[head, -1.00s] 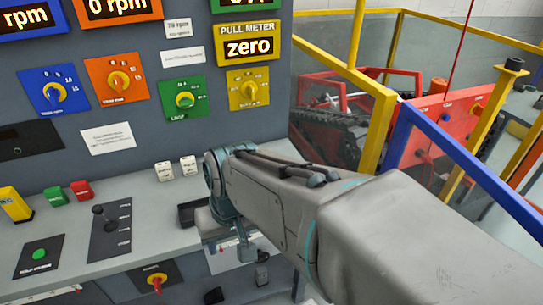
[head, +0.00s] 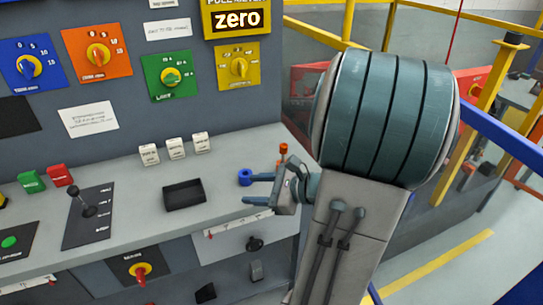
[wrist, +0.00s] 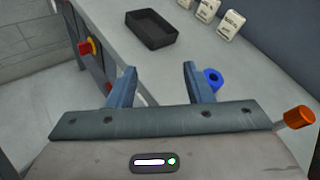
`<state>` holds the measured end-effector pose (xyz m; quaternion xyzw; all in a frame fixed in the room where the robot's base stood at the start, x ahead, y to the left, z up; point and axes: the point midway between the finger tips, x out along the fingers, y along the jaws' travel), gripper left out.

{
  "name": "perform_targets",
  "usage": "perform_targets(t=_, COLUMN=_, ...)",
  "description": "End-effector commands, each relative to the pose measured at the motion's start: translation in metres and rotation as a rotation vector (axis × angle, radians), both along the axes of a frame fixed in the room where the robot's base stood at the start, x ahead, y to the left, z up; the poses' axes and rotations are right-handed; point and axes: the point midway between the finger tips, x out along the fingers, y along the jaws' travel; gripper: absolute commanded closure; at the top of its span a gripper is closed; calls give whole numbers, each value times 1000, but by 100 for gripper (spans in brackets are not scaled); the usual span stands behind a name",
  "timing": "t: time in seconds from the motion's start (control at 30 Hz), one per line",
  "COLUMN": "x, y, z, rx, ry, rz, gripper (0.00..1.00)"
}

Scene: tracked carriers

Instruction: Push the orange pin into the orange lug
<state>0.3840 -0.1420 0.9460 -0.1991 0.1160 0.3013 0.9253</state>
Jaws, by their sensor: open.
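An orange pin-like piece (head: 283,148) stands near the right end of the console top, just behind my gripper. In the wrist view an orange cylinder (wrist: 298,117) shows at the right edge, outside my fingers and partly hidden by my gripper body. My gripper (head: 258,189) is open and empty over the console's right part, fingers toward the left. In the wrist view my gripper (wrist: 159,70) has only grey console top between its fingers. A blue ring-shaped piece (wrist: 212,78) is just beyond the right finger. I cannot make out an orange lug.
A black tray (head: 184,195) lies on the console (head: 130,190), left of my gripper. White labelled blocks (head: 176,148) stand behind it, by the upright knob panel. Yellow and blue rails and a red carrier (head: 474,80) are at the right, partly behind my arm.

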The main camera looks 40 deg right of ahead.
Motion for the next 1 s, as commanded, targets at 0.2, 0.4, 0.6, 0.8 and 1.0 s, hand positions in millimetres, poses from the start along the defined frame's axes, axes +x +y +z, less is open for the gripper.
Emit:
perform_targets(t=0.2, x=-13, y=-95, z=-13, rx=258, ry=-127, rz=-387, gripper=54)
perform_targets(t=0.4, x=-33, y=-146, z=-14, rx=380, ry=-216, rz=-583, gripper=54)
perform_targets(t=0.6, x=-26, y=-159, z=-14, rx=410, ry=-242, rz=-628, gripper=54)
perform_targets(t=0.8, x=15, y=-158, z=-13, rx=410, ry=-241, rz=-626, gripper=54)
perform_targets(t=1.0, x=43, y=-159, z=-13, rx=409, ry=-240, rz=-628, gripper=54)
